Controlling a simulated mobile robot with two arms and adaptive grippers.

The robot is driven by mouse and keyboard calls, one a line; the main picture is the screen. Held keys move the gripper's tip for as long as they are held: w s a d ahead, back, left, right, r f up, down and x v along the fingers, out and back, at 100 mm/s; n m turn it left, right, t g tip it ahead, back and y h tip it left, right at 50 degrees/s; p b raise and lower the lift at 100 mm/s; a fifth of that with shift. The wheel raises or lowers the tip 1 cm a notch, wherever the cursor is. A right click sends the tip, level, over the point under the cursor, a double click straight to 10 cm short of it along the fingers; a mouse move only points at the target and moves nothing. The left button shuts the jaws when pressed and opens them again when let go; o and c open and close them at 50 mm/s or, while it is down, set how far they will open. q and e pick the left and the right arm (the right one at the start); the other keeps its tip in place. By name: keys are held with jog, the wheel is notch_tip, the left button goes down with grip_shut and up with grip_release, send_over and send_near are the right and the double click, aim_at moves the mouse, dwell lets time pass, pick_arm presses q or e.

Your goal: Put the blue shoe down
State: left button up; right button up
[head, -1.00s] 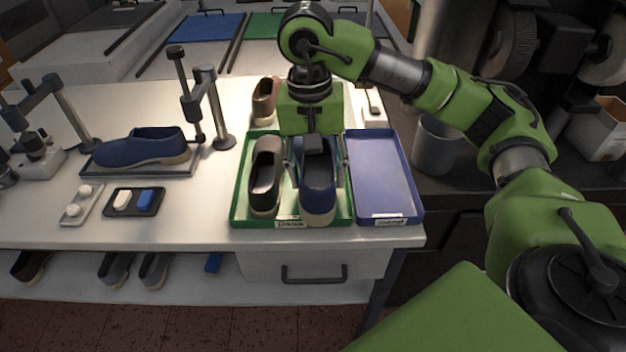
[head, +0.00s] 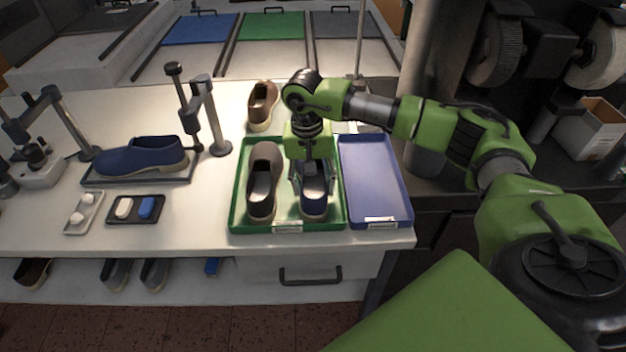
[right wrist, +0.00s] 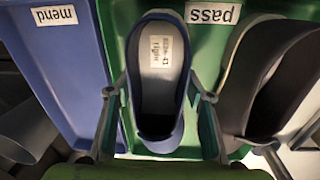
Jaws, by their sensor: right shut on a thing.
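The blue shoe (head: 314,210) is in or just over the right half of the green tray (head: 237,212), heel to the front. My right gripper (head: 314,182) is shut on it from above, one finger on each side. In the right wrist view the shoe (right wrist: 158,118) sits between the fingers of the gripper (right wrist: 158,98), with a white label on its insole. The tray's label reads "pass". I cannot tell whether the sole touches the tray floor. A similar blue shoe (head: 140,157) lies on a grey plate at the left. My left gripper is not in view.
A dark brown shoe (head: 263,185) stands close beside, left in the same tray. The blue tray (head: 372,185), marked "mend", is empty at the right. A brown shoe (head: 262,103) stands behind. A small black tray (head: 135,210) is at the left front.

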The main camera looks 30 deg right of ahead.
jog(key=o, duration=1.4)
jog(key=shift+o, duration=0.2)
jog(key=shift+r, duration=0.35)
notch_tip(320, 180, up, 11)
jog(key=b, duration=0.3)
jog(key=shift+w+a+r, duration=0.2)
jog(key=shift+a, duration=0.2)
jog(key=shift+f, duration=0.1)
